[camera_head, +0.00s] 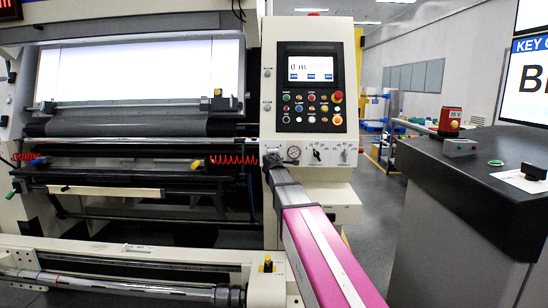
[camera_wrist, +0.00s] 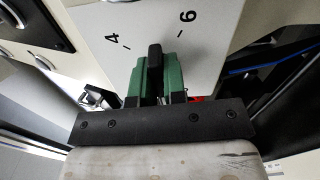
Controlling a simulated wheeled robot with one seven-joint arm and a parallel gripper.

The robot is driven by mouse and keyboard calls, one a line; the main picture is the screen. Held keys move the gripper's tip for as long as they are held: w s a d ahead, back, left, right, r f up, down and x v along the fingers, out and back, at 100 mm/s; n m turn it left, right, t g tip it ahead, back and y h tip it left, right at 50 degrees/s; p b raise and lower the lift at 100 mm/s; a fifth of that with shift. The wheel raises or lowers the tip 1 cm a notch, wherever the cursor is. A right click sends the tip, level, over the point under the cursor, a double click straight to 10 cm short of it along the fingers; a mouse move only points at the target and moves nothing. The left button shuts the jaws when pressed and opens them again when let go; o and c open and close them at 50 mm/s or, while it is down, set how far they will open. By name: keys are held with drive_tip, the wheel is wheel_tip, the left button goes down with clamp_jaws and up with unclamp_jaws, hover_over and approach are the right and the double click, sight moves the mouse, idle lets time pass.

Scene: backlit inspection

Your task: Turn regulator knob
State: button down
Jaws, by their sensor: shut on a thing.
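The regulator knob (camera_wrist: 154,49) is black and shows in the wrist view between the green fingers of my gripper (camera_wrist: 155,68). The fingers are shut on it from both sides. It stands on a pale panel face (camera_wrist: 205,55) with printed numbers 4 and 6 and small tick marks on either side.
A screen (camera_head: 311,69) and rows of coloured buttons (camera_head: 312,107) sit above on the panel. The machine's rollers (camera_head: 120,125) and red coiled hoses (camera_head: 234,160) lie to the left. A dark console (camera_head: 470,175) with a red switch box (camera_head: 450,120) stands at the right.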

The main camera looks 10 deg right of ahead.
drive_tip(key=n, duration=0.4)
drive_tip(key=shift+r+n, duration=0.1)
drive_tip(key=shift+n, duration=0.3)
idle(0.4)
drive_tip(key=c, duration=1.2)
unclamp_jaws()
drive_tip(key=s, duration=0.3)
drive_tip(key=s+a, duration=0.1)
drive_tip(key=s, duration=0.3)
drive_tip(key=s+a, duration=0.1)
drive_tip(key=s, duration=0.2)
drive_tip(key=shift+s+a, duration=0.1)
drive_tip(key=shift+s, duration=0.2)
